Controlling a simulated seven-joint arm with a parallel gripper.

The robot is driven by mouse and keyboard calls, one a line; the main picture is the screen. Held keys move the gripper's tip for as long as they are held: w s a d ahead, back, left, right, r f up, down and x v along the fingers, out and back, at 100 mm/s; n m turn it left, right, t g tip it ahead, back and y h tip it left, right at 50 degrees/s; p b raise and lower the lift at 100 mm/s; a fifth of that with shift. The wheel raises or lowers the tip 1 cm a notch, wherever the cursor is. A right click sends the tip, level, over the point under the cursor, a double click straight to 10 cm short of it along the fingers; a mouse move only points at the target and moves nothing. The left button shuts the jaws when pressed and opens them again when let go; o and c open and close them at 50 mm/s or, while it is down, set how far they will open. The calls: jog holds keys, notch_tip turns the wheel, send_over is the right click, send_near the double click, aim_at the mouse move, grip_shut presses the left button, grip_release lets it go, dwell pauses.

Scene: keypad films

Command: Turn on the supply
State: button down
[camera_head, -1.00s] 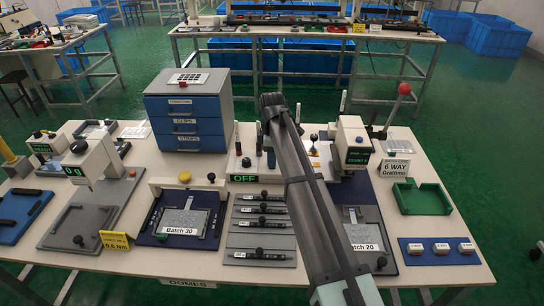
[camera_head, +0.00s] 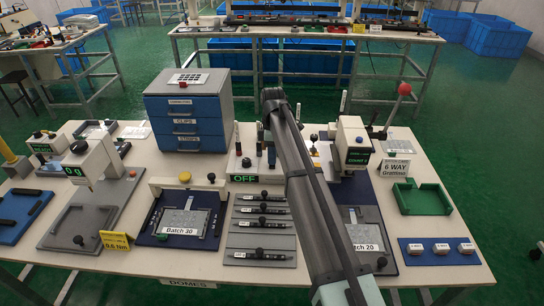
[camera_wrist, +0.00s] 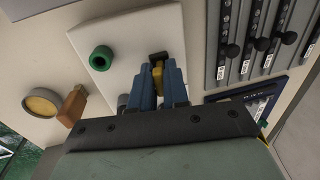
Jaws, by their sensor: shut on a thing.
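The supply (camera_head: 244,164) is a pale box behind the rack of dark bars, and its display (camera_head: 244,178) reads OFF in green. In the wrist view the supply's white top (camera_wrist: 130,30) carries a green ring-shaped knob (camera_wrist: 101,58) and a small dark switch piece (camera_wrist: 158,56). My gripper (camera_wrist: 158,80) has its blue fingers at that switch, with a yellowish part showing between them. It is shut on the switch, though the fingers hide most of it. In the head view my gripper (camera_head: 271,156) reaches down at the supply's right side, partly hidden by my arm.
A blue drawer cabinet (camera_head: 188,110) stands behind left. The rack of dark bars (camera_head: 262,240) lies in front. A round amber-topped item (camera_wrist: 43,103) and a brown block (camera_wrist: 72,105) are beside the supply. A green tray (camera_head: 422,198) is at the right.

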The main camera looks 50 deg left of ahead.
jog(key=shift+w+a+g+h, duration=0.2)
jog(key=shift+g+h, duration=0.3)
jog(key=c, duration=1.2)
grip_release()
jog(key=v, duration=0.7)
jog(key=shift+r, duration=0.2)
